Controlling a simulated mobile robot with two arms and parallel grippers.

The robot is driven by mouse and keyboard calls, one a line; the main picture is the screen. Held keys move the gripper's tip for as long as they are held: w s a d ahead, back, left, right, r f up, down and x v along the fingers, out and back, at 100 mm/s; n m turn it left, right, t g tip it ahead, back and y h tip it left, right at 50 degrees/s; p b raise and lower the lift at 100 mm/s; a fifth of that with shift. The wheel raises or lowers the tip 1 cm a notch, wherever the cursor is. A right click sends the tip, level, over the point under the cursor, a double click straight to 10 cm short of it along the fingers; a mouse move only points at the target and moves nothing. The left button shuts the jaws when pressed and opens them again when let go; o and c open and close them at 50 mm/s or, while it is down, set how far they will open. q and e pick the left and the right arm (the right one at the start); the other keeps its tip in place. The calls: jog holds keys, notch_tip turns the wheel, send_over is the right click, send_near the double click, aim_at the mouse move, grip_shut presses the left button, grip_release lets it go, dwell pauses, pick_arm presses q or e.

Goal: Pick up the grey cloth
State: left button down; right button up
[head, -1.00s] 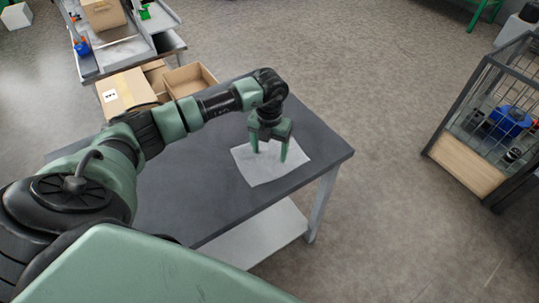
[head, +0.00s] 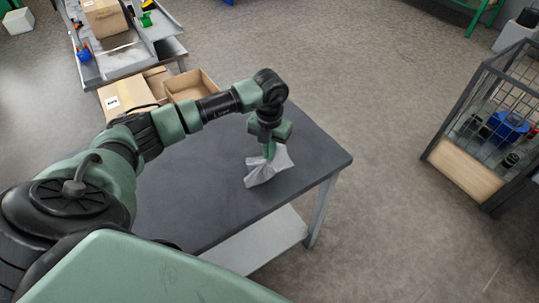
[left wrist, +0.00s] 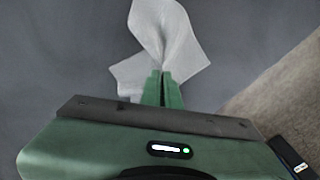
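The grey cloth (head: 262,172) is bunched and creased, with its loose folds spreading to both sides of my left gripper (head: 268,152). In the head view my left gripper points down over the dark table (head: 195,185), near its right end, with its fingers together on the cloth. In the left wrist view the cloth (left wrist: 168,38) is gathered between the nearly closed green fingertips (left wrist: 162,78) and fans out beyond them. I cannot tell whether the cloth's lower edges touch the tabletop. My right gripper is not in view.
Cardboard boxes (head: 126,95) stand behind the table at the upper left, by a grey workbench (head: 115,66). A wire cage (head: 460,172) with a wooden panel stands on the floor at the right. The tabletop around the cloth is clear.

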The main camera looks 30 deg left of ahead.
pick_arm(q)
notch_tip(320, 180, up, 9)
jog(key=p, duration=0.5)
